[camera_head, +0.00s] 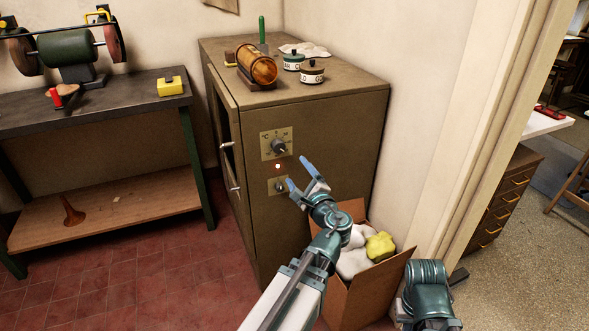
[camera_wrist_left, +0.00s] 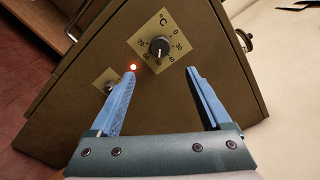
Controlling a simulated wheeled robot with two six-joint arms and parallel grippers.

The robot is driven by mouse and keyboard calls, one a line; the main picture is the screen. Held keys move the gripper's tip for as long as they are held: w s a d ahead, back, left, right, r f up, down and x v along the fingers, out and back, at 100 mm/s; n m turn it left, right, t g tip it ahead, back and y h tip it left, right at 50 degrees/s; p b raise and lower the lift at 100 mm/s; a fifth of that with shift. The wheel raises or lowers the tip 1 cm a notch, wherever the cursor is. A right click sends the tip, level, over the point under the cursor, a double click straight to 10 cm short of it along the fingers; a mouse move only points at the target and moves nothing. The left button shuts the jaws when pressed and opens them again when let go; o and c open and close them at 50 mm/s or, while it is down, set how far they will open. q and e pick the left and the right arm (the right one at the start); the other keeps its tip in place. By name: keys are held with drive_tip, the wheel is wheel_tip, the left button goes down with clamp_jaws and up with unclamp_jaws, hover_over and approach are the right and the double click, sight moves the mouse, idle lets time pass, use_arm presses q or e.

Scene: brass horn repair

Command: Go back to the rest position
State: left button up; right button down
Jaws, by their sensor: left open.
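My left gripper (camera_head: 300,174) is open and empty in front of the brown cabinet's (camera_head: 334,122) control panel. In the left wrist view its two blue fingers (camera_wrist_left: 160,80) stand apart. Between and beyond them is the temperature dial (camera_wrist_left: 159,47), with a scale in °C. A small red light (camera_wrist_left: 133,68) glows near the left fingertip. A second knob (camera_head: 279,186) sits lower on the cabinet in the head view. Part of my other arm (camera_head: 428,290) shows at the lower right. Its gripper is out of the frame.
A cardboard box (camera_head: 361,292) with white and yellow cloths stands beside the cabinet under my left arm. The cabinet door (camera_head: 224,130) at left is ajar. A workbench (camera_head: 120,105) with a grinder (camera_head: 70,55) stands at left. The red tiled floor in front is clear.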

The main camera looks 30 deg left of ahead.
use_arm(q)
drive_tip(key=shift+d, duration=0.1)
idle(0.4)
drive_tip(key=s+d+n+g+h+p, duration=0.5)
drive_tip(key=s+d+p, duration=0.4)
drive_tip(key=d+p, duration=0.2)
drive_tip(key=s+d+r+n+g+h+p, duration=0.1)
drive_tip(key=s+d+n+g+h+p, duration=0.5)
drive_tip(key=s+d+p, duration=0.3)
drive_tip(key=d+g+h+p, duration=0.1)
drive_tip(key=d+p, duration=0.2)
drive_tip(key=d, duration=0.3)
drive_tip(key=shift+s+d+r, duration=0.15)
drive_tip(key=shift+s+d, duration=0.1)
drive_tip(key=shift+s, duration=0.15)
